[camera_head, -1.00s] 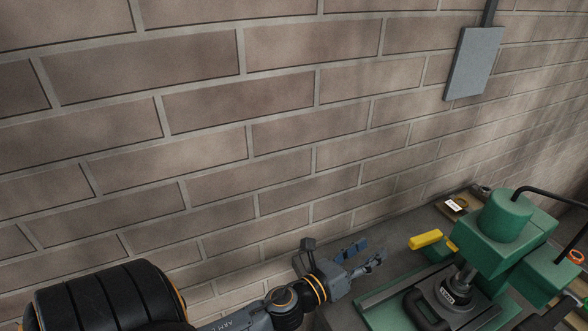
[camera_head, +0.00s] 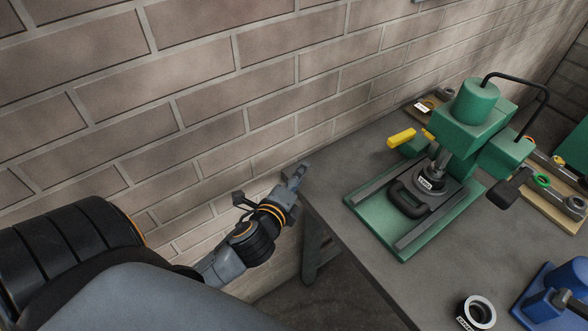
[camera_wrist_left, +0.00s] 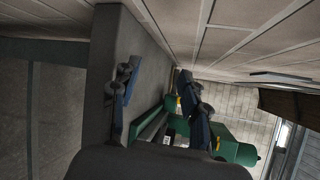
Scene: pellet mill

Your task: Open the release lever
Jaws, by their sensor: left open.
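A green press (camera_head: 468,130) stands on a grey workbench. A yellow handle (camera_head: 401,138) sticks out from its left side, and a long black bent lever (camera_head: 546,98) with a black grip hangs at its right; neither carries a label I can read as release lever. My left gripper (camera_head: 296,174) is at the bench's left edge, well left of the press and apart from both. In the left wrist view my left gripper (camera_wrist_left: 160,102) has its fingers spread and empty, with the green press (camera_wrist_left: 237,152) beyond them. My right gripper is not in view.
The bench top (camera_head: 345,165) is bare left of the press. A brick wall (camera_head: 220,100) runs behind the bench. A black-and-silver ring part (camera_head: 477,312) and a blue fixture (camera_head: 555,298) stand at the front right. A wooden board with rings (camera_head: 548,208) lies at the right.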

